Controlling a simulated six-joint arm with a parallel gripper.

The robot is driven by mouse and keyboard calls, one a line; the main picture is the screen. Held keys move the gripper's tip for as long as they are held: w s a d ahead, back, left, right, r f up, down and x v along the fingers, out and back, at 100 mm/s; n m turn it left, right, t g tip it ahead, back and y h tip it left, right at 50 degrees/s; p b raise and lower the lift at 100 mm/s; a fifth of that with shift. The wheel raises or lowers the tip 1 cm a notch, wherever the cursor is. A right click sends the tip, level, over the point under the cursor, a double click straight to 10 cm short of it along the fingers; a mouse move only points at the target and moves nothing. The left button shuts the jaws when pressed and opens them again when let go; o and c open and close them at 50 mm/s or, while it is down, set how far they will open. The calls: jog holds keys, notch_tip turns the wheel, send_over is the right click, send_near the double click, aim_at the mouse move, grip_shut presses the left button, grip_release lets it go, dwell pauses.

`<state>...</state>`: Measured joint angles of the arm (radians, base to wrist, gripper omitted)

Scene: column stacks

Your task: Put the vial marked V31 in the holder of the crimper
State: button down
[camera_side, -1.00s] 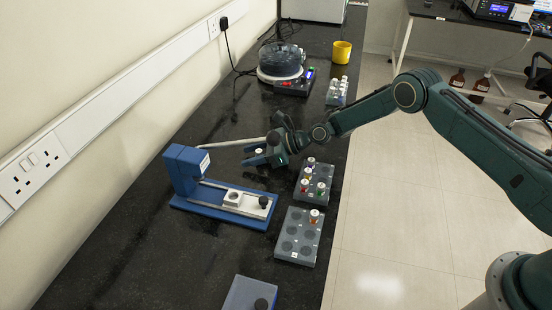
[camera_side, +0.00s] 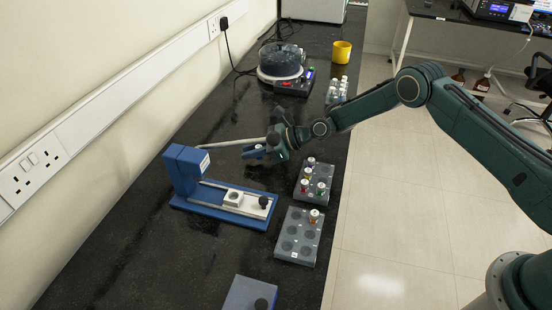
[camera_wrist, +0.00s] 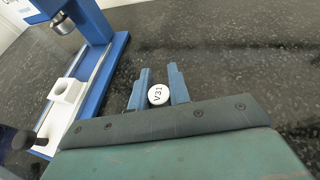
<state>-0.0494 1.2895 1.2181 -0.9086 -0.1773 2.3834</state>
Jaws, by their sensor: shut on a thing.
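My gripper (camera_wrist: 159,92) is shut on the vial marked V31 (camera_wrist: 158,95), whose white cap shows between the two blue fingers in the wrist view. In the side view my gripper (camera_side: 259,149) is over the bench behind the crimper's right end, and the vial is small there. The blue crimper (camera_side: 185,170) stands on the bench with its head at the left. Its white holder (camera_side: 233,197) sits on the rail slide and looks empty. In the wrist view the holder (camera_wrist: 66,90) is left of the vial.
A grey rack (camera_side: 314,180) with several capped vials stands right of the crimper. A second rack (camera_side: 299,236) in front holds one vial. The crimper's lever (camera_side: 232,143) slopes up towards my gripper. A black knob (camera_side: 264,202) stands at the slide's end.

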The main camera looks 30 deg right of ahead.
notch_tip(320, 180, up, 18)
jog(key=shift+r, duration=0.25)
dwell(0.3)
jog(key=shift+d, duration=0.15)
dwell(0.4)
jog(key=s+d+m+t+h, duration=0.3)
jog(key=s+d+m, duration=0.1)
jog(key=s+d, duration=0.5)
jog(key=s+d+r+m+t+h, duration=0.1)
jog(key=s+d+m+t+h, duration=0.2)
jog(key=s+d, duration=0.6)
jog(key=d+m+h, duration=0.1)
jog(key=d, duration=0.4)
jog(key=shift+d+r+m+h, duration=0.15)
jog(key=shift+m+h, duration=0.15)
jog(key=shift+w, duration=0.15)
